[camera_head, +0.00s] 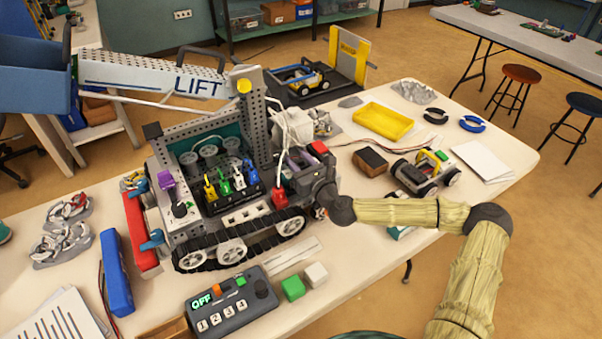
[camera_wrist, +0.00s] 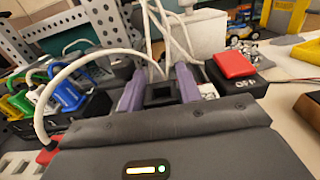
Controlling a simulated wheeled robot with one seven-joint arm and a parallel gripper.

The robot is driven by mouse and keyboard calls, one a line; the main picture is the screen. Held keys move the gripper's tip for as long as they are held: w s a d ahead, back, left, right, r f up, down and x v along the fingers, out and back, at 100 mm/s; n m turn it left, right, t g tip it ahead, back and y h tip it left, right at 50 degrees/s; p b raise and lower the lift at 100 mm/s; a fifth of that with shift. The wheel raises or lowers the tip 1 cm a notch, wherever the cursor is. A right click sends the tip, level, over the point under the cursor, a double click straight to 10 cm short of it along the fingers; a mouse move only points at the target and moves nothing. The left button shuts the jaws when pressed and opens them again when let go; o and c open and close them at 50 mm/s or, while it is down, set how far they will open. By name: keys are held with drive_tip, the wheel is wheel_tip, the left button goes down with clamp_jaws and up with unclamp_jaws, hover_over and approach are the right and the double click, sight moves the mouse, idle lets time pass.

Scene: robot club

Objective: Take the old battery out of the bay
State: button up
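A tracked robot (camera_head: 232,250) stands on the table under a raised grey arm marked LIFT. I cannot pick out the battery bay or an old battery inside it for certain. A blue battery pack (camera_head: 116,272) with wires lies left of the robot. A red plug (camera_head: 280,197) with a white cable sits on the robot's right side; it shows at the left of the wrist view (camera_wrist: 47,152). My gripper (camera_head: 293,160) is above the robot's right end. Its purple fingers (camera_wrist: 160,90) stand apart, with a dark square shape between them; I see no clear grip on it.
A red button box (camera_wrist: 235,68) is right of my fingers. White cables hang close by them. A control box (camera_head: 232,302) reading OFF stands in front, beside green (camera_head: 293,288) and white blocks.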

drive_tip(key=shift+c, duration=0.2)
idle(0.3)
drive_tip(key=c, duration=0.7)
drive_tip(key=shift+r, duration=0.1)
clamp_jaws()
drive_tip(key=shift+r, duration=0.55)
wheel_tip(320, 180, up, 2)
drive_tip(key=shift+r, duration=0.2)
drive_tip(key=p+v, duration=1)
drive_tip(key=v, duration=0.8)
